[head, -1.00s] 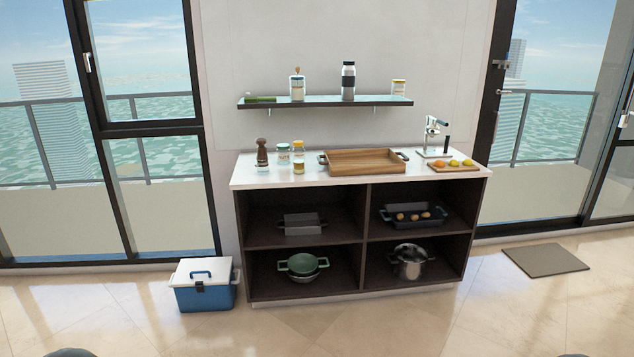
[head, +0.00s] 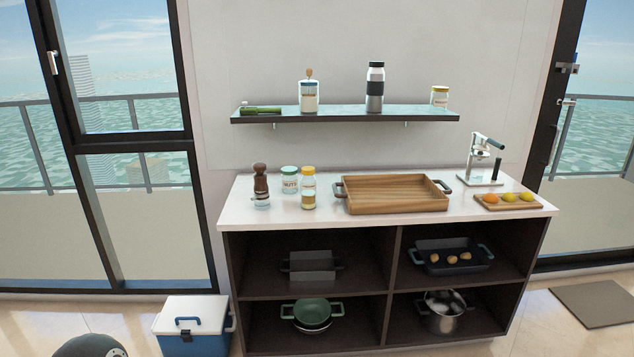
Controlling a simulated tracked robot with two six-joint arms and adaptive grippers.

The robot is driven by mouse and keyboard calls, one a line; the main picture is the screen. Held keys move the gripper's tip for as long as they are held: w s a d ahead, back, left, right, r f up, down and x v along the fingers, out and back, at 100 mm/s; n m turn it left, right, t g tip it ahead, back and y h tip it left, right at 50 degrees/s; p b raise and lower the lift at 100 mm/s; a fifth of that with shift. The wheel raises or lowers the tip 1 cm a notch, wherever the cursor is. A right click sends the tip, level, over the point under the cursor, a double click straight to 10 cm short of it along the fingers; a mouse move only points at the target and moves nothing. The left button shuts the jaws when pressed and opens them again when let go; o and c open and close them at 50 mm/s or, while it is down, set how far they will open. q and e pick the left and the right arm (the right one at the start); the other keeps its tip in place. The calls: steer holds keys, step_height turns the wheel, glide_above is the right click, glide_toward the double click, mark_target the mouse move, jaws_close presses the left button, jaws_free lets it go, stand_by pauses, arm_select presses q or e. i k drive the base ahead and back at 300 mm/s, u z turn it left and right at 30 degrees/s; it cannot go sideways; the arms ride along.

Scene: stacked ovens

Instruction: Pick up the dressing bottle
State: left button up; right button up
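The likely dressing bottle (head: 308,199) is a clear bottle with a yellow cap and yellowish contents. It stands upright on the white counter (head: 240,212), left of the wooden tray. A jar with a green lid (head: 289,180) stands just to its left. A brown pepper mill (head: 261,186) stands further left. Neither of my grippers is in view. Only a dark rounded part of mine shows at the bottom left edge.
A wooden tray (head: 354,207) sits right of the bottle. A wall shelf (head: 345,118) with jars and a flask (head: 375,88) hangs above. A blue cooler (head: 190,343) stands on the floor left of the counter. A citrus press (head: 482,158) and fruit board (head: 484,204) are at right.

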mark_target(308, 184)
steer(key=z, duration=0.05)
steer(key=i, duration=1.65)
steer(key=u, duration=2.7)
steer(key=i, duration=1.6)
steer(key=z, duration=2.5)
